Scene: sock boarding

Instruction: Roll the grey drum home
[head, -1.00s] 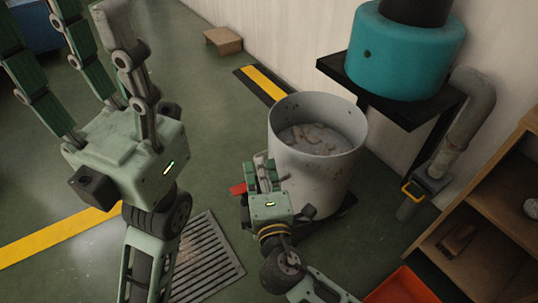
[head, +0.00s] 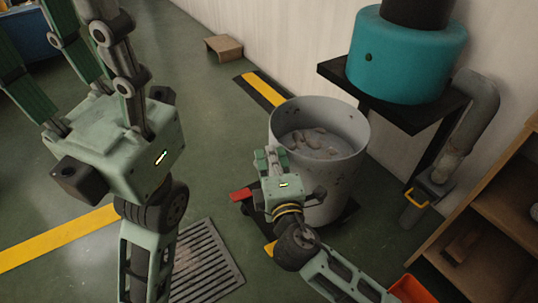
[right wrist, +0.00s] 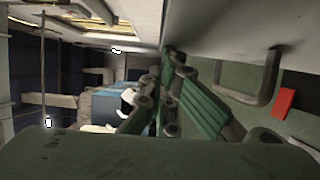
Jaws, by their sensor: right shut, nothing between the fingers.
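The grey drum (head: 325,183) stands upright, open at the top, with pale grey contents and several brownish lumps inside. A dark wheeled base with a red tab (head: 240,195) shows under it. My right gripper (head: 269,158) is shut and empty, close against the drum's near left side; I cannot tell whether it touches. In the right wrist view its green fingers (right wrist: 185,95) lie beside a dark handle (right wrist: 252,88) under the pale drum wall. My left gripper (head: 88,40) is raised at the left, fingers spread open and empty, their tips cut off by the picture edge.
A teal machine (head: 405,60) sits on a black wall shelf behind the drum, with a grey pipe (head: 470,115) beside it. Wooden shelving (head: 490,215) and an orange bin (head: 412,289) stand at right. A floor grate (head: 205,265) lies in front.

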